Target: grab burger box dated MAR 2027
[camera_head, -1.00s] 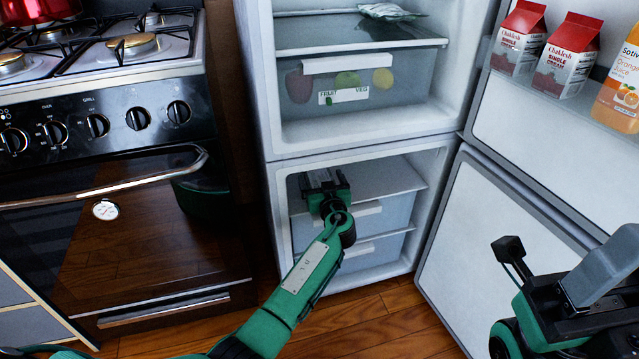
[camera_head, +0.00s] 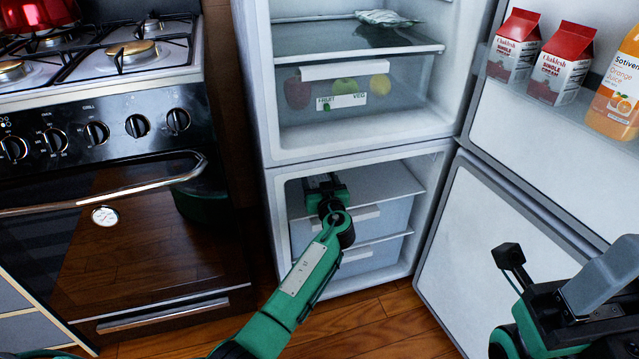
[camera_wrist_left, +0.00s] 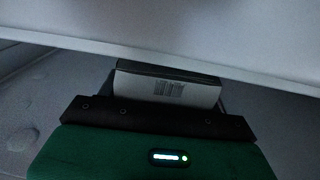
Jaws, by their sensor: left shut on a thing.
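My left gripper (camera_head: 322,185) is inside the lower fridge compartment, above its upper shelf, at the left side. In the left wrist view, a box with a pale side, a barcode and a dark top edge (camera_wrist_left: 168,90) sits between the fingers of my left gripper (camera_wrist_left: 165,100), which is shut on it. No date can be read on the box, and most of it is hidden by the gripper.
The lower compartment has a shelf (camera_head: 385,182) and clear drawers (camera_head: 385,220). The open lower door (camera_head: 475,250) stands at the right. Cartons (camera_head: 560,65) and a juice bottle (camera_head: 615,95) are on the upper door. A stove (camera_head: 100,150) stands close at the left.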

